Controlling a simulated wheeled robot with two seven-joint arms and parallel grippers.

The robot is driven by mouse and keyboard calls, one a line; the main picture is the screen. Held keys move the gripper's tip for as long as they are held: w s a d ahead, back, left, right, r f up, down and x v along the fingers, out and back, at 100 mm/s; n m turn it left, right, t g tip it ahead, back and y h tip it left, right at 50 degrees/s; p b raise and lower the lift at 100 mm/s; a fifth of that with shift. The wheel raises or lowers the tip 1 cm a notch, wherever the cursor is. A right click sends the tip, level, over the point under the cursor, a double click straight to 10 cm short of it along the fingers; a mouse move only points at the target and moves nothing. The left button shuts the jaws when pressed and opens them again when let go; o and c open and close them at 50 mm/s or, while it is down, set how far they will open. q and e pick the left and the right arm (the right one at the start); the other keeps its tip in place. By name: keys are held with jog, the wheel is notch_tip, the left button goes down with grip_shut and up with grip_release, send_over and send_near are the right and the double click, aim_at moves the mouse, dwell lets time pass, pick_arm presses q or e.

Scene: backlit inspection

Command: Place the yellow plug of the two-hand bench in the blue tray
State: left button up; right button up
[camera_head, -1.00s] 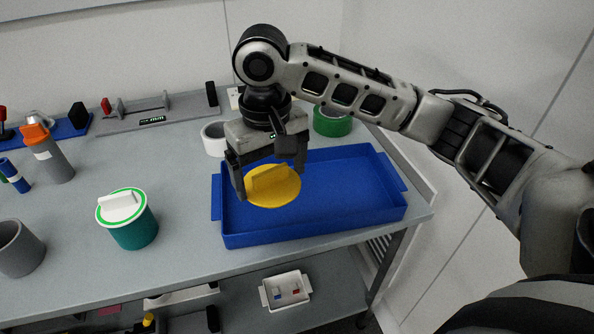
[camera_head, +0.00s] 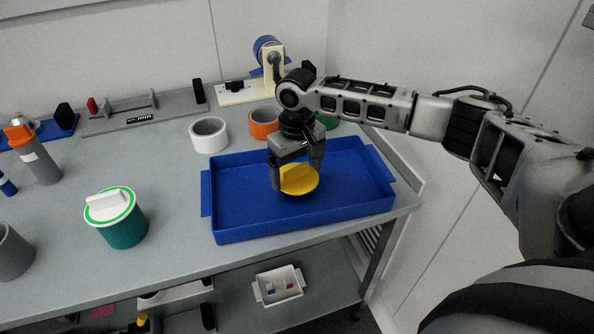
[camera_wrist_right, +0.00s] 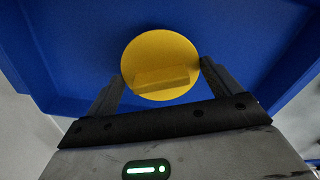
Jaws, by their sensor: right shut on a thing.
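The yellow plug (camera_head: 300,183) is a round disc with a raised bar handle. My right gripper (camera_head: 297,174) is shut on it, with one finger on each side. The plug is inside the outline of the blue tray (camera_head: 232,232), near its middle. I cannot tell whether it touches the tray floor. In the right wrist view the plug (camera_wrist_right: 160,55) shows between the fingers (camera_wrist_right: 163,82), with blue tray floor (camera_wrist_right: 235,35) around it. My left gripper is not in view.
A teal pot (camera_head: 124,230) with a white, green-ringed lid stands left of the tray. White (camera_head: 209,136), orange (camera_head: 263,123) and green (camera_head: 327,121) rings stand behind it. A white bin (camera_head: 279,286) sits on the lower shelf. The rest of the tray floor is clear.

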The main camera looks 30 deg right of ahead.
aim_at(297, 168)
jog(key=shift+f, duration=0.5)
jog(key=o, duration=0.7)
jog(key=shift+f, duration=0.1)
jog(key=shift+r, duration=0.3)
notch_tip(297, 168, up, 12)
jog(key=shift+f, duration=0.15)
